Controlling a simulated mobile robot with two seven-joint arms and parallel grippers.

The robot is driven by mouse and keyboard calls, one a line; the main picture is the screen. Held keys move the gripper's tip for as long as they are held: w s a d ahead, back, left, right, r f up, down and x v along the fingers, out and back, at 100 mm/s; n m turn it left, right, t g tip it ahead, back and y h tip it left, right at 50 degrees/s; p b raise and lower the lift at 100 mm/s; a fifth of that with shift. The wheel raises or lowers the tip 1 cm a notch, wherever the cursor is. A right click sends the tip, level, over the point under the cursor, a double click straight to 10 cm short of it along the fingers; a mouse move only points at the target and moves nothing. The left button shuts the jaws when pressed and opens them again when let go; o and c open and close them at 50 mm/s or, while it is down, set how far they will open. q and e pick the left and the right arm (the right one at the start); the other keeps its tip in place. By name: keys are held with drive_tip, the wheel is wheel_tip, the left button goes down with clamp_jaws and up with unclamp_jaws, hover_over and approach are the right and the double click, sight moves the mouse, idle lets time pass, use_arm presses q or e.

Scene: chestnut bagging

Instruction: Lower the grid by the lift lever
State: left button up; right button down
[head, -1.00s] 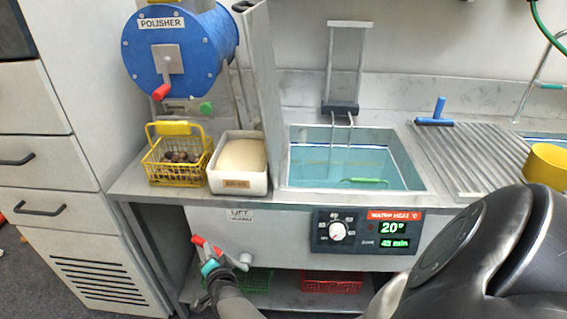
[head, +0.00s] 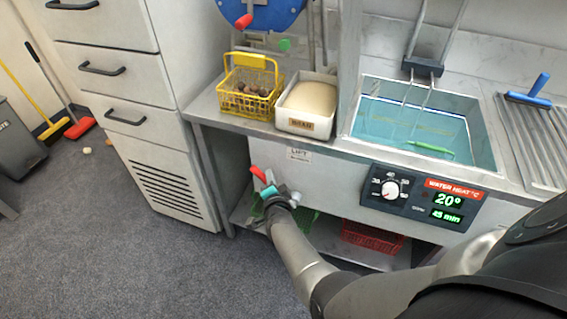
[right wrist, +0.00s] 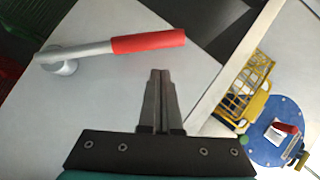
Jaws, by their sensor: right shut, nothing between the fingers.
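The lift lever (head: 257,173) is on the front panel of the water bath (head: 350,150), below a "LIFT" label. Its red grip slants up to the left from a round pivot. In the right wrist view the lever (right wrist: 148,42) shows whole, with a grey rod and red grip. My right gripper (head: 270,191) is close to the lever in the head view. In the right wrist view its fingers (right wrist: 160,72) are shut and empty, apart from the red grip. Two lift rods run from a dark block (head: 422,67) into the water. The grid itself is not clearly visible. My left gripper is not in view.
A yellow basket of chestnuts (head: 228,101) and a white box (head: 284,120) stand left of the bath. A control panel with a dial (head: 375,189) is right of the lever. A red crate (head: 350,236) lies on the shelf below. The floor at left is open.

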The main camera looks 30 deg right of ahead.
use_arm(q)
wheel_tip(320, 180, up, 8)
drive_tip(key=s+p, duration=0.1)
drive_tip(key=p, duration=0.6)
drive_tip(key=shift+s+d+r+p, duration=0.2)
drive_tip(key=shift+p, duration=0.15)
use_arm(e)
drive_tip(key=r+v, duration=0.1)
drive_tip(key=v, duration=1)
drive_tip(key=shift+w+a, duration=0.15)
drive_tip(key=shift+a, duration=0.05)
drive_tip(key=shift+r, duration=0.15)
